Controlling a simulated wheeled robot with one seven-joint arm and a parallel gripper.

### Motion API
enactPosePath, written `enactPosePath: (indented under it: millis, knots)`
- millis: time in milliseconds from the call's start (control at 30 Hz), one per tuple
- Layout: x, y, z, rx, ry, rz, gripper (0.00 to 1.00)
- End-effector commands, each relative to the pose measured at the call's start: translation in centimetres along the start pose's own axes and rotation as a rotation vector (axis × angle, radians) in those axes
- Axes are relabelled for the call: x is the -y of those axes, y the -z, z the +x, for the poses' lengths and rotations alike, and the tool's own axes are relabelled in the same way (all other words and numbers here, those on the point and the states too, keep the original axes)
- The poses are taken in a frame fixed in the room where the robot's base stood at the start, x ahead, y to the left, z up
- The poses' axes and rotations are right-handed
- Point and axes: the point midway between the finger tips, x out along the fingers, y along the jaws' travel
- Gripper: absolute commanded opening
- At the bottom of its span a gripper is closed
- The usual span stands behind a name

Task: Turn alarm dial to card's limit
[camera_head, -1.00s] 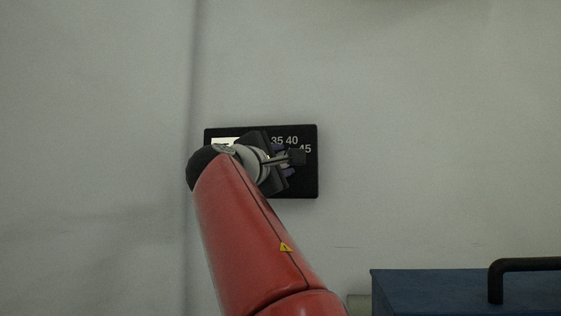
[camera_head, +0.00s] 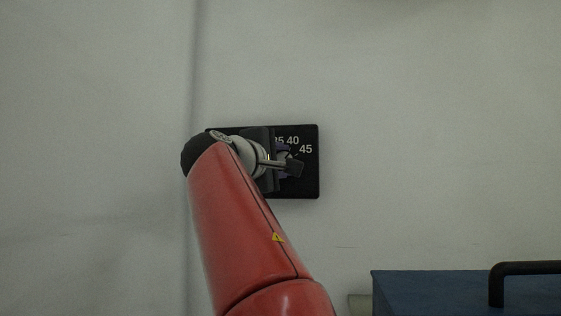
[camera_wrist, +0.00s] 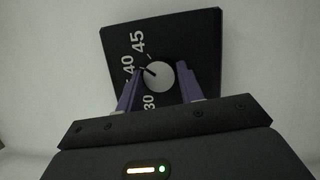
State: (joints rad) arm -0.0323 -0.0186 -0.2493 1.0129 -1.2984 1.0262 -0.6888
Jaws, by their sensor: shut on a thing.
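The black alarm dial panel (camera_head: 309,182) is on the pale wall. Its numbers 40 and 45 show clearly in the head view, and 35 is partly covered. In the wrist view the round pale knob (camera_wrist: 160,77) sits between my gripper's (camera_wrist: 160,84) two purple fingers, which are shut on it. The knob's dark pointer leans up and left, roughly toward the 40. The 30 shows below, and the left finger hides the mark between 30 and 40. In the head view my gripper (camera_head: 287,162) covers the knob and the panel's middle. No card's writing can be read.
A blue box (camera_head: 450,293) with a black handle (camera_head: 525,267) stands at the lower right. The wall to the right of the panel is clear.

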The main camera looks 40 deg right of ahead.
Motion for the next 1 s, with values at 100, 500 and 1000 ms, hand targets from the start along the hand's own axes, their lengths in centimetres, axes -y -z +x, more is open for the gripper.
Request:
enactPosePath:
  millis: [100, 500, 1000]
  knots:
    - [0.1, 0.0, 0.0, 0.001, 0.003, -0.001, 0.41]
    - [0.1, 0.0, 0.0, 0.0, 0.001, -0.001, 0.59]
    - [0.2, 0.0, -6.8, -0.002, 0.001, 0.0, 0.59]
